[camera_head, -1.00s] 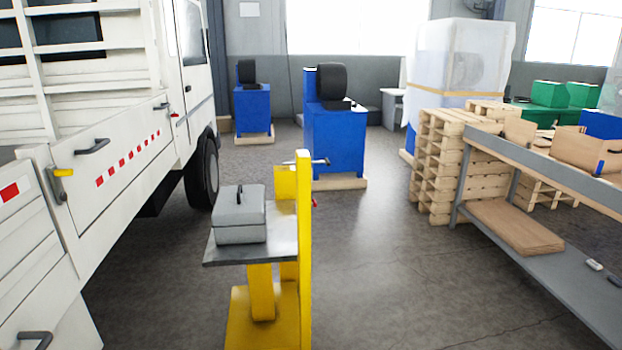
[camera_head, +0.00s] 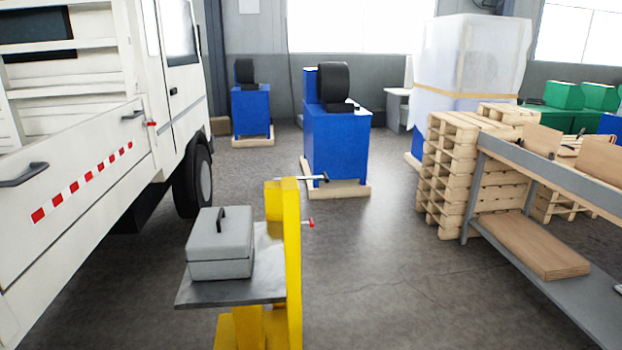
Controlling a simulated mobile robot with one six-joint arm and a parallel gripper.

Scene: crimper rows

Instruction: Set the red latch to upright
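A small red latch (camera_head: 151,124) sits on the side of the white truck (camera_head: 90,215), at the rear edge of the cab, in the left part of the head view. It looks to lie about level, but it is too small to be sure. Another small red-ended handle (camera_head: 309,222) sticks out to the right from the yellow post (camera_head: 291,250) of a stand in the middle. It also looks roughly level. A metal bar with a dark end (camera_head: 315,177) juts out above it. My gripper is not in view.
A grey toolbox (camera_head: 220,252) rests on the stand's metal shelf (camera_head: 205,292). Blue machines (camera_head: 335,145) stand behind. Pallets (camera_head: 445,180) and a long workbench (camera_head: 560,180) are at right. Open floor (camera_head: 390,270) lies between stand and bench.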

